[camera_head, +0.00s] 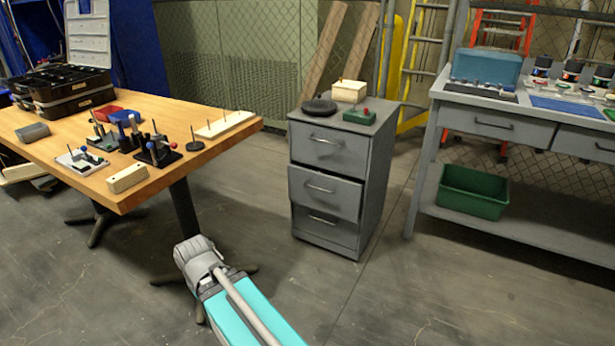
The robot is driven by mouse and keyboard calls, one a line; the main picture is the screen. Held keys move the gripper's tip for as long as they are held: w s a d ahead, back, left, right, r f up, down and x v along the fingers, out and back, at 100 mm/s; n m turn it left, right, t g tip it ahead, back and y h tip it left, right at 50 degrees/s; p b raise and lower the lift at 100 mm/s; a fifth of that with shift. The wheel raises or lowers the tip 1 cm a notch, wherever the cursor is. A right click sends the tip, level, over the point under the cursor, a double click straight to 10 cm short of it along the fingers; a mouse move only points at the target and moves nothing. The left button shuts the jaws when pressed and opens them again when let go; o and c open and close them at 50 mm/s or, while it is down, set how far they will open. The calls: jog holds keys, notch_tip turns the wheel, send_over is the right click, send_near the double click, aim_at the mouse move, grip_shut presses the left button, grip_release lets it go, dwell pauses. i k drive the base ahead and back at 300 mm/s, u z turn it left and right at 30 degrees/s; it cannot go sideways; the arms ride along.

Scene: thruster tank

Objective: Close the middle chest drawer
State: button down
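The grey chest (372,185) stands on the floor in the middle of the view, with three drawers. Its middle drawer (326,200) stands out a little past the others, and its front casts a shadow on the bottom drawer (322,232). It has a bar handle (320,189). The top drawer (328,145) looks shut, and the bottom one seems shut. My gripper is not in view; only a teal and grey part of my arm shows at the bottom, in front of and left of the chest.
A wooden table (165,104) with small parts stands left, its corner near the chest. A grey workbench (425,165) with a green bin (473,192) on its lower shelf stands right. A black disc (319,106) and small boxes sit on the chest. The floor before the chest is clear.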

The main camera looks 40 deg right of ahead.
aim_at(340, 195)
jog(key=k, duration=1)
jog(key=z, duration=0.6)
jog(key=i, duration=1)
